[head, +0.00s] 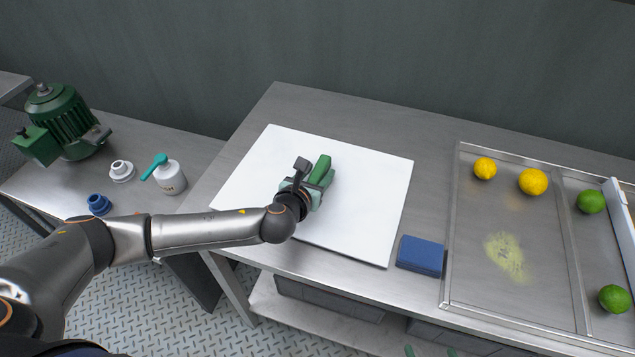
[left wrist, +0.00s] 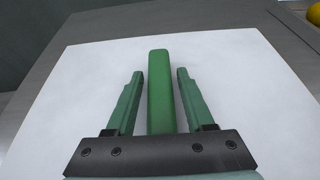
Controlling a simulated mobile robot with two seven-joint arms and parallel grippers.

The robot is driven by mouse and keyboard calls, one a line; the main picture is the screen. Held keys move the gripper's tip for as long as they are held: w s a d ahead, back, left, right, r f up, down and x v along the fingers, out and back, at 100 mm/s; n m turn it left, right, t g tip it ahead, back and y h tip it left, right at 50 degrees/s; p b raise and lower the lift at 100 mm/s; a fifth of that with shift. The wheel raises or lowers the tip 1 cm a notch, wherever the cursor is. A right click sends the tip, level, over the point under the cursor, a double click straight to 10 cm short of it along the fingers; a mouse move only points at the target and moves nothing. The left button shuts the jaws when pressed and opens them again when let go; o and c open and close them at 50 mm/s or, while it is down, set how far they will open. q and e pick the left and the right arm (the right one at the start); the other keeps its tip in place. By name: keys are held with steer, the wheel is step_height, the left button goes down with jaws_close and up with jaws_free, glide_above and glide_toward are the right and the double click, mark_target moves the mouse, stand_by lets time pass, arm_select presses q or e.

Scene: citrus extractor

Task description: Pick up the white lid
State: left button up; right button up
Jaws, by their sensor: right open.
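A small white round lid-like part (head: 122,171) lies on the left metal table, between the green motor and the white bottle. My left gripper (head: 314,180) is well to its right, over the white board (head: 375,195). In the left wrist view its two fingers (left wrist: 160,95) are apart, with a green bar-shaped object (left wrist: 160,85) between them and a gap on each side. That green object also shows in the head view (head: 322,167). Only the fingertips of my right gripper (head: 430,351) show at the bottom edge; they are apart, with nothing seen between them.
A green motor (head: 65,123), a white bottle with a teal top (head: 172,178) and a blue round part (head: 99,204) share the left table. A blue block (head: 421,255) lies right of the board. A metal tray (head: 452,225) holds lemons and limes at right.

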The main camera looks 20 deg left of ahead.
arm_select(q)
jaws_close()
stand_by(0.4)
steer(key=shift+r, duration=0.1)
